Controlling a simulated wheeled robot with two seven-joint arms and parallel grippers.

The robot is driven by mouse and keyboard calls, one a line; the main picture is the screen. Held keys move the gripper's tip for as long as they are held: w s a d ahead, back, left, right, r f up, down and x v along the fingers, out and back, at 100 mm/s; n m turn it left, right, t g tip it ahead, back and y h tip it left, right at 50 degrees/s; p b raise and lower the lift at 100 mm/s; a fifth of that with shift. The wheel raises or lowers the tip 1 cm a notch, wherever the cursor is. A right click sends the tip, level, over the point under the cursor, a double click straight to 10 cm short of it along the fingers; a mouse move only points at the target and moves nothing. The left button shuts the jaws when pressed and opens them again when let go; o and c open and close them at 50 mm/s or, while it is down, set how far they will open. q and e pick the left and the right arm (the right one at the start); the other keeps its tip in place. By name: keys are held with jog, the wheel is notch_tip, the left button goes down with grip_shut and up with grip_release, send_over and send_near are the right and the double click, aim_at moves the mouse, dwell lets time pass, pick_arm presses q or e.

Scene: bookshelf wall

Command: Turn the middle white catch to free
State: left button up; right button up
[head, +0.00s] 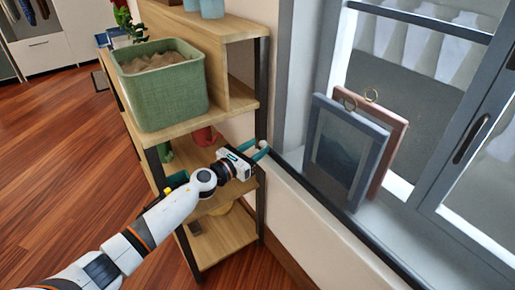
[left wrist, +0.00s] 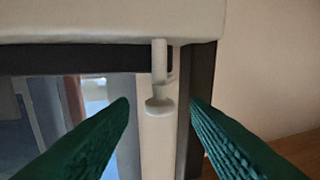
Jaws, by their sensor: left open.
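A white catch (left wrist: 160,104) with a narrow stem and a rounded end shows in the left wrist view, against a dark frame edge. It is the only catch I can make out, and I cannot tell its turn position. My left gripper (head: 258,150) is at the window ledge beside the shelf's rear post, with its teal fingers apart. In the left wrist view the green fingers (left wrist: 160,120) stand open on either side of the catch, with gaps and no visible contact. A small pale spot at the fingertips in the head view may be the catch. My right gripper is not in view.
A wooden shelf (head: 222,232) with a green fabric bin (head: 160,95) stands left of the gripper. A blue picture frame (head: 345,155) and a pinkish one (head: 392,150) lean on the windowsill to the right. Open wooden floor (head: 50,150) lies at left.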

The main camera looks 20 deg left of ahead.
pick_arm(q)
jog(key=shift+w+d, duration=0.25)
jog(key=shift+w, duration=0.25)
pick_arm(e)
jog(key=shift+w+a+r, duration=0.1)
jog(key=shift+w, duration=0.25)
